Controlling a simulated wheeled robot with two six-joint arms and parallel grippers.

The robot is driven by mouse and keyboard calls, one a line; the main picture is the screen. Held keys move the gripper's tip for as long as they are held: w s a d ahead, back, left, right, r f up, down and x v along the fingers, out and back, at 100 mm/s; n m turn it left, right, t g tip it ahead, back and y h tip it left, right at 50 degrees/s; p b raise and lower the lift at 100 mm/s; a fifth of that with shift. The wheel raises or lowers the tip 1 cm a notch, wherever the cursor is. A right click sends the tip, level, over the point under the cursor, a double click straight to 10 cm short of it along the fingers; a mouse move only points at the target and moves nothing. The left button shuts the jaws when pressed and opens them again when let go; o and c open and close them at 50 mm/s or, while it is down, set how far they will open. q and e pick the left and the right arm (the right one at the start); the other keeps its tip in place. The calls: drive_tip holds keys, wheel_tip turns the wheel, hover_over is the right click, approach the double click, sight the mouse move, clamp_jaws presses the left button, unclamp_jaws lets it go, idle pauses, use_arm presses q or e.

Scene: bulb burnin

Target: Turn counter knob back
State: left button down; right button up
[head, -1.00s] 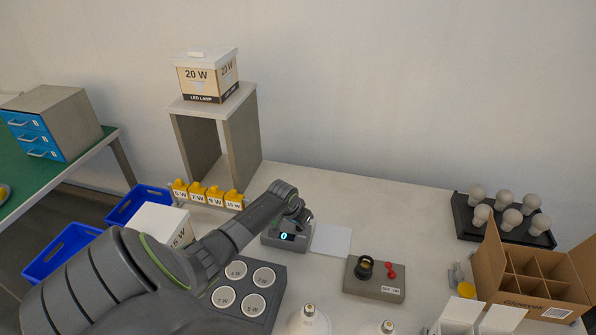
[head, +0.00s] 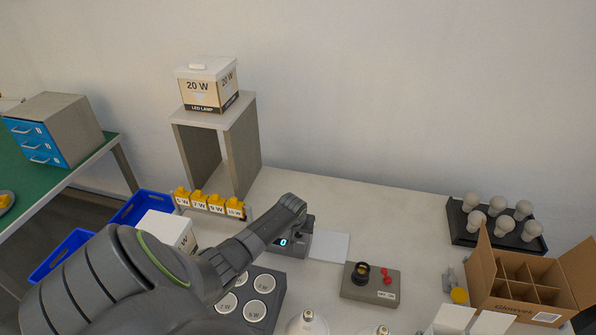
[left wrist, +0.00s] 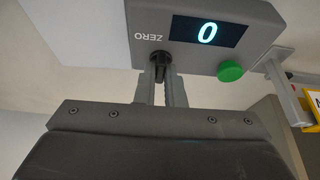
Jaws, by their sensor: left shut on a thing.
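The counter is a grey box with a lit display reading 0; it shows in the head view (head: 294,243) and upside down in the left wrist view (left wrist: 262,22). Its small black knob (left wrist: 160,62) sits beside the word ZERO, and a green button (left wrist: 230,71) is on the same face. My left gripper (left wrist: 160,80) is shut on the knob, with one finger on each side of it. In the head view my left arm reaches across to the counter, and its wrist hides the knob and fingers. My right gripper is not in view.
A row of yellow-topped wattage blocks (head: 208,203) stands left of the counter. A white sheet (head: 329,246) lies right of it, then a grey test box (head: 370,290). A grey socket block (head: 262,311) is in front, partly behind my arm.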

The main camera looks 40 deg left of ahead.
use_arm(q)
drive_tip(key=c, duration=1.5)
unclamp_jaws()
drive_tip(key=shift+r, duration=0.1)
drive_tip(key=shift+s+r, duration=0.2)
drive_tip(key=shift+r, duration=0.35)
drive_tip(key=b+v, duration=0.1)
drive_tip(key=v, duration=1.5)
drive_tip(key=shift+s+d, duration=0.1)
